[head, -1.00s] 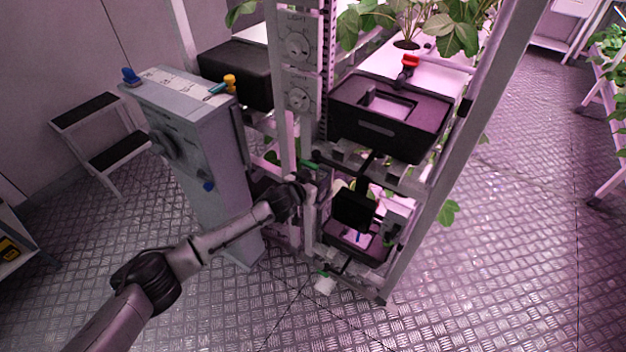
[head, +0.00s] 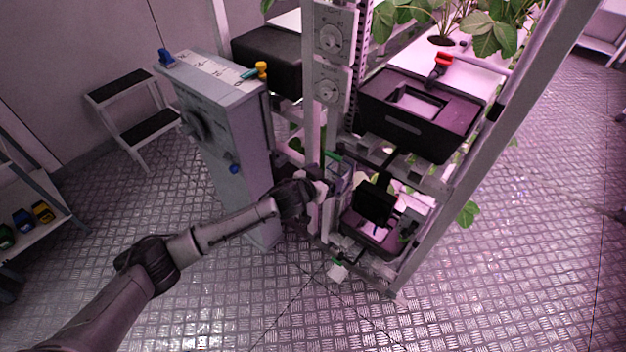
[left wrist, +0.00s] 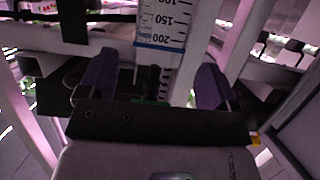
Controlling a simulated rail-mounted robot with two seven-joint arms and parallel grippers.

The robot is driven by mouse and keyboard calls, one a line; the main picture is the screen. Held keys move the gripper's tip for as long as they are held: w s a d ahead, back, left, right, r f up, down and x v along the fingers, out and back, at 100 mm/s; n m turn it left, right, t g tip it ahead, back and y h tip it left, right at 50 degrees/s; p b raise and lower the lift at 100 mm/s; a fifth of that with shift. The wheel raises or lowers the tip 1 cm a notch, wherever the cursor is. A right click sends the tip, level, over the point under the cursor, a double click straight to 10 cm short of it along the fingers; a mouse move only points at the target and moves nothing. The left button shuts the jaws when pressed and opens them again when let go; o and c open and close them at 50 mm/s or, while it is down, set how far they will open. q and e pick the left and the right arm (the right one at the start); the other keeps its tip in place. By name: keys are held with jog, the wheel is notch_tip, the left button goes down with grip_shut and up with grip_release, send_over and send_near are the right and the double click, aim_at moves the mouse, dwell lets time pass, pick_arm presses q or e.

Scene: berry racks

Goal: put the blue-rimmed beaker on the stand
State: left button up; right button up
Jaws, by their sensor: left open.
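In the left wrist view, a white piece (left wrist: 163,20) with black scale marks and the numbers 150 and 200 has a blue edge along its bottom. It looks like the blue-rimmed beaker, but only part of it shows. My left gripper (left wrist: 154,82) is open, with its two dark fingers spread on either side below that edge; no contact shows. In the head view my left gripper (head: 326,190) is at the rack's near left post, beside the lower black box. The beaker is too small to make out there, and I cannot pick out the stand.
A grey cabinet (head: 222,130) with knobs stands close left of my left gripper. An upper black box (head: 415,128) and a lower black box (head: 372,235) sit in the rack. A sloping rack post (head: 490,150) is on the right. A step stool (head: 130,110) is farther left.

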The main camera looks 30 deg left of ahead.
pick_arm(q)
jog(key=p+v, duration=0.1)
jog(key=v, duration=0.5)
jog(key=shift+s+r+p, duration=0.15)
jog(key=shift+s+p, duration=0.15)
jog(key=shift+p, duration=0.1)
jog(key=s+d+f+g+y, duration=0.1)
jog(key=s+d+f+g, duration=0.2)
jog(key=s, duration=0.5)
jog(key=s+d+f+g, duration=0.1)
jog(key=s+d+f, duration=0.2)
jog(key=s+f, duration=0.35)
jog(key=s+a+g+y, duration=0.1)
jog(key=s+a+g, duration=0.1)
jog(key=s, duration=1.1)
jog(key=s+a+g+y, duration=0.1)
jog(key=s+g, duration=0.3)
jog(key=s, duration=0.9)
jog(key=shift+s+a+n, duration=0.15)
jog(key=shift+a+n, duration=0.15)
jog(key=shift+a, duration=0.2)
